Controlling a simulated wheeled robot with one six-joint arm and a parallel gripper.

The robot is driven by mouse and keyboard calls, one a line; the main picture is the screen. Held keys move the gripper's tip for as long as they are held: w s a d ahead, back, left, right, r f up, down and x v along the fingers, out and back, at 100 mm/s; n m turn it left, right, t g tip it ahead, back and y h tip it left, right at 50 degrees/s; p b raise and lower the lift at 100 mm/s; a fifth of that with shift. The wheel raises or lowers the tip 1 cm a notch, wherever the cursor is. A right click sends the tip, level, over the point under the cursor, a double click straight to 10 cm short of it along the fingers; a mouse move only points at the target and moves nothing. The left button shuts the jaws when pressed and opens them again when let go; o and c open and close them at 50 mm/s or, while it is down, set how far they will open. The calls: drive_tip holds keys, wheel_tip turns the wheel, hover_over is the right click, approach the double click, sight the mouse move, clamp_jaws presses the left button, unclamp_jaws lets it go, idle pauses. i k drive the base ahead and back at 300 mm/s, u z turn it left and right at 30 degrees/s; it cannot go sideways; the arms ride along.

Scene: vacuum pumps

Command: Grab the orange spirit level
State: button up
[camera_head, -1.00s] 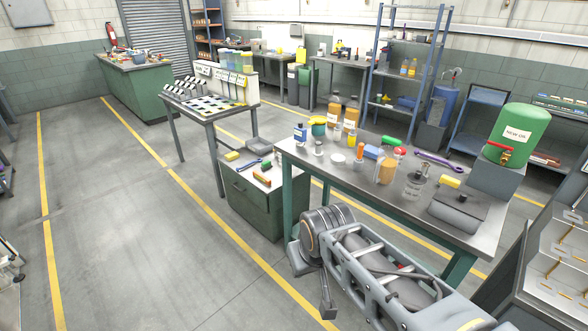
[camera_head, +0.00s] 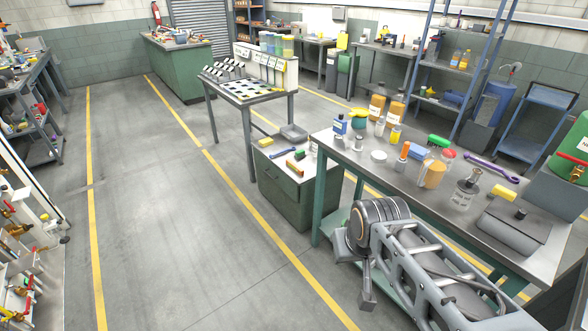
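An orange bar that looks like the spirit level (camera_head: 295,169) lies on top of the low green cabinet, near its front edge. It is small in the head view and its details are hard to make out. My arm reaches in from the lower right, in front of the workbench. A thin grey end part (camera_head: 367,294) hangs below its round joint, well to the right of the cabinet and apart from the orange bar. The finger opening cannot be made out, and I see nothing held there.
The green cabinet (camera_head: 284,200) also bears a blue wrench (camera_head: 283,153), a yellow block (camera_head: 266,142) and a green-and-black item (camera_head: 300,155). A cluttered workbench (camera_head: 345,158) stands to its right, a display table (camera_head: 226,96) behind. The floor (camera_head: 190,250) to the left is clear.

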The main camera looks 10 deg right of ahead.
sight(298, 169)
drive_tip(key=u, duration=0.35)
drive_tip(key=i, duration=0.95)
drive_tip(key=u, duration=0.55)
drive_tip(key=i, duration=2.25)
drive_tip(key=z, duration=0.75)
drive_tip(key=i, duration=0.85)
drive_tip(key=z, duration=0.35)
